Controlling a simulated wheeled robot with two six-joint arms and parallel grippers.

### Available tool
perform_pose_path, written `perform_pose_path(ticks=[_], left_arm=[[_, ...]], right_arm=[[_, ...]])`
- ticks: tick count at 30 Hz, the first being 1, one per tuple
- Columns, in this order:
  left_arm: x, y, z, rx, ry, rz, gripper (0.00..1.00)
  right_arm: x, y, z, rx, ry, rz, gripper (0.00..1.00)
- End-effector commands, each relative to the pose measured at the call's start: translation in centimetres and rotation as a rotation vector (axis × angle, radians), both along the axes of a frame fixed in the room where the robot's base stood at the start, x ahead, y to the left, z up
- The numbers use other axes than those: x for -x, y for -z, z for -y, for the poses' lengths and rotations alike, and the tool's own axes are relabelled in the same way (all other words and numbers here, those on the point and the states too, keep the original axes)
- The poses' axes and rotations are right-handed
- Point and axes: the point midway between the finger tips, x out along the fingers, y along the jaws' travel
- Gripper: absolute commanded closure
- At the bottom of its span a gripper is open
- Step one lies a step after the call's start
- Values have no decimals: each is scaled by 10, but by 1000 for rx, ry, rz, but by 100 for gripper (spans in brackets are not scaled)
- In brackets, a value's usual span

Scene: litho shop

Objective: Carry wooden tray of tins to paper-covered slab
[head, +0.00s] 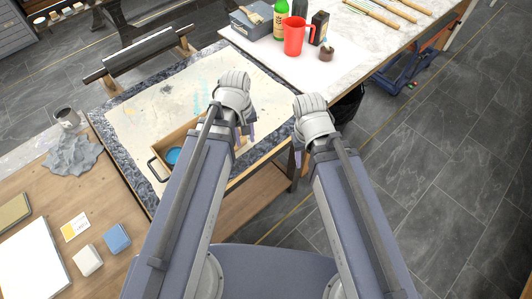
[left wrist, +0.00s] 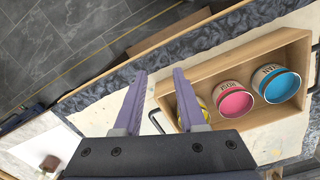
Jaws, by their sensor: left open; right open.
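The wooden tray (head: 171,140) rests on the stained paper (head: 130,112) of a granite-edged slab (head: 108,130), near its front edge. My left arm hides much of it in the head view. A blue tin (head: 173,156) shows inside. The left wrist view shows blue, pink (left wrist: 234,100) and yellow (left wrist: 203,108) tins in the tray, and a dark handle (left wrist: 155,121) at its near end. My left gripper (left wrist: 160,85) is open and empty, its fingers at that handle end; contact is unclear. My right gripper (head: 300,158) is open, apart from the tray, by the slab's right front edge.
A red jug (head: 294,36), a green bottle (head: 280,18) and a grey box (head: 252,22) stand on the pale slab at the back right. A wooden bench (head: 120,205) at the left holds a grey cloth (head: 72,156) and blocks. A roller (head: 140,52) lies behind.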

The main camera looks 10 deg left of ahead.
Motion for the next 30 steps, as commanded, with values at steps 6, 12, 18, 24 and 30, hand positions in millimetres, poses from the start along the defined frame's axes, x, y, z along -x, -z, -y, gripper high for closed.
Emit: perform_pose_path(ticks=[6,12,18,24,30], left_arm=[[41,0,58,-92,582,-17,60],[54,-1,74,-125,796,-31,60],[54,-1,75,-127,814,-32,60],[54,-1,75,-127,812,-31,60],[54,-1,75,-126,811,-31,60]], right_arm=[[0,0,0,0,0,0,50],[0,0,0,0,0,0,50],[0,0,0,0,0,0,50],[0,0,0,0,0,0,50],[0,0,0,0,0,0,50]])
